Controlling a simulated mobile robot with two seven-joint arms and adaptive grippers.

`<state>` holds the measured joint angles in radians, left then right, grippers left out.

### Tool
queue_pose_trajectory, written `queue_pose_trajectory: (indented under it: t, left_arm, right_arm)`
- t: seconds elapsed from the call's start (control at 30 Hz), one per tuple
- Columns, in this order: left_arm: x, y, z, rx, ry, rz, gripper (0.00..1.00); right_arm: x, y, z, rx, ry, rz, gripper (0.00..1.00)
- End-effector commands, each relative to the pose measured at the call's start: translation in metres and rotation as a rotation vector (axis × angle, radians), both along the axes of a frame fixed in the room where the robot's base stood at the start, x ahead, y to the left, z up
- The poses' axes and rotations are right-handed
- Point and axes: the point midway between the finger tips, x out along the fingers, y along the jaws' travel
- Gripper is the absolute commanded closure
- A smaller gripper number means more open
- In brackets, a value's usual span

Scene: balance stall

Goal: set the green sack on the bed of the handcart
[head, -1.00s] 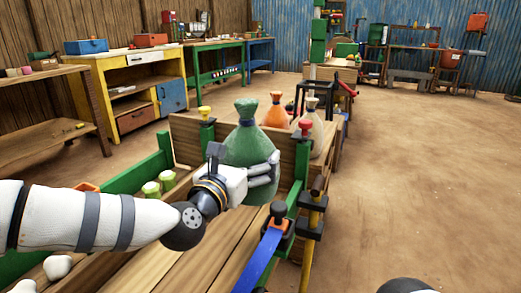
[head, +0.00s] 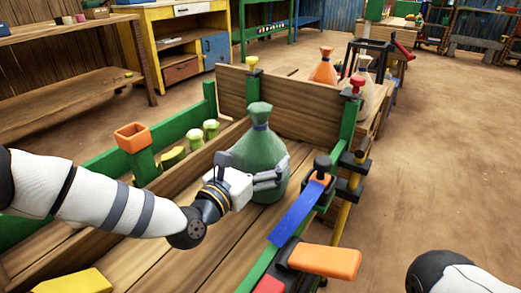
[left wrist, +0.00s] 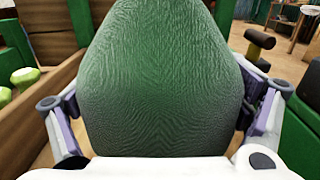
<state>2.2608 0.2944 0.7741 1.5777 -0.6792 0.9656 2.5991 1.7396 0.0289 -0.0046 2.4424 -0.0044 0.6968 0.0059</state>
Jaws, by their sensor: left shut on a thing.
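The green sack (head: 258,160) is tied at the neck and upright. My left gripper (head: 268,178) is shut around its body, with a finger on each side; in the left wrist view the sack (left wrist: 160,85) fills the space between the fingers. The sack is inside the handcart's side rails, low over the wooden plank bed (head: 185,262), near the end board (head: 285,105). I cannot tell whether its base touches the planks. My right gripper is out of view.
Small light-green sacks (head: 196,139) and an orange square socket (head: 132,136) are by the left rail. Blue (head: 298,215) and orange (head: 325,261) handles line the right rail. Orange (head: 323,68) and beige (head: 362,92) sacks stand beyond the end board. Bare bed lies in front.

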Motion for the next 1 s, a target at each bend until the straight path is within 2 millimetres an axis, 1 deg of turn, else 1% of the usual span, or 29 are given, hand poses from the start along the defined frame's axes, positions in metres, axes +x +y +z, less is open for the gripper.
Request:
queue_pose_trajectory:
  t: [0.03,0.2,0.23,0.27,0.53,0.63,0.9,1.0]
  left_arm:
    - [0.002,0.000,0.007,-0.007,-0.014,0.002,0.68]
    - [0.002,-0.001,0.004,-0.007,-0.013,0.002,0.68]
    - [0.000,0.000,-0.002,-0.001,0.001,0.000,0.03]
    - [0.000,0.000,-0.001,-0.001,0.001,0.000,0.00]
    - [0.000,0.000,-0.001,0.000,0.000,0.000,0.00]
    - [-0.001,0.001,0.003,0.001,-0.001,0.000,0.00]
    - [-0.048,0.032,0.002,-0.001,0.003,0.002,0.00]
    - [-0.058,0.039,0.001,-0.001,0.001,0.001,0.00]
  right_arm:
    - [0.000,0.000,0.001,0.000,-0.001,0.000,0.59]
    - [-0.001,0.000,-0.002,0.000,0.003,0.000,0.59]
    - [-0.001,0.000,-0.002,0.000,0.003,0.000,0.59]
    - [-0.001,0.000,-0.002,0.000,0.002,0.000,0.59]
    - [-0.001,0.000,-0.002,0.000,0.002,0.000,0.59]
    - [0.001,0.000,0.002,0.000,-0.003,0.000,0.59]
    - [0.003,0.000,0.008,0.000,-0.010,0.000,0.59]
    - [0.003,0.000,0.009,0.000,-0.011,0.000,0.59]
